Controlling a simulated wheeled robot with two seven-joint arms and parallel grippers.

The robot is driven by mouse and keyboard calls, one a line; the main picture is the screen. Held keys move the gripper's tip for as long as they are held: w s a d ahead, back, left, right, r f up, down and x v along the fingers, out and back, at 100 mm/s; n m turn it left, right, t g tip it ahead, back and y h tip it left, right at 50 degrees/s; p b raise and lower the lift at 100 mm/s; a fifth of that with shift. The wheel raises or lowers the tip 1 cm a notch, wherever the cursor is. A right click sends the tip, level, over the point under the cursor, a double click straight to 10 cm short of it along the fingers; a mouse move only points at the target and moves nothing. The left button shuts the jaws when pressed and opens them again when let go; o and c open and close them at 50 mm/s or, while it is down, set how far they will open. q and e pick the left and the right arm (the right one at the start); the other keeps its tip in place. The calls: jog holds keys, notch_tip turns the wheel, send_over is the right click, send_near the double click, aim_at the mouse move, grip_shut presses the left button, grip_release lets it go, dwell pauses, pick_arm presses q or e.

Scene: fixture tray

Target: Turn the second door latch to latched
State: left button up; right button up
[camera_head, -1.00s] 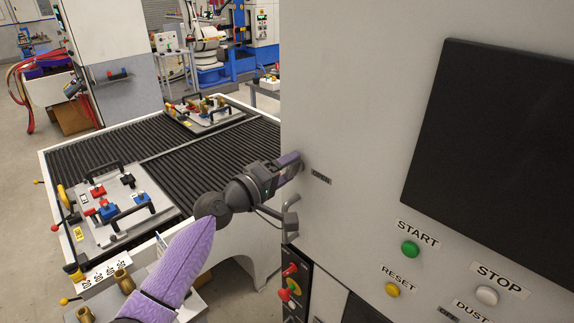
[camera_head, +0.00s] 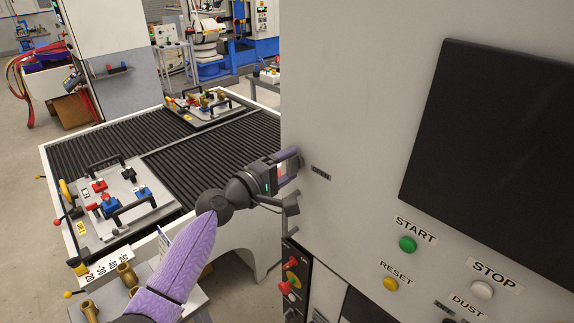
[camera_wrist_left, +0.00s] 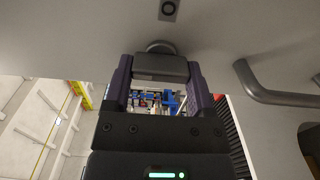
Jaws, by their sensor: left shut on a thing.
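The latch is a dark grey knob (camera_wrist_left: 162,67) on a round base on the light grey cabinet face, shown in the left wrist view. My left gripper (camera_wrist_left: 160,85) has its two purple-sided fingers on either side of the knob and is shut on it. In the head view the left gripper (camera_head: 288,165) meets the cabinet near its left edge, beside a small label (camera_head: 320,173). The fingers mostly cover the latch there, and I cannot read the label or the latch's exact angle. My right gripper is not in view.
A bent grey handle (camera_head: 291,207) sticks out just below my left gripper. The cabinet front (camera_head: 350,130) has a dark panel (camera_head: 490,150), a green START button (camera_head: 407,244) and other buttons. A roller table (camera_head: 210,155) with fixture plates stands to the left.

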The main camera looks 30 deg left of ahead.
pick_arm(q)
jog(key=o, duration=1.2)
jog(key=b+v, duration=0.2)
jog(key=v, duration=0.8)
jog(key=shift+w+a+f, duration=0.1)
jog(key=shift+f, duration=0.05)
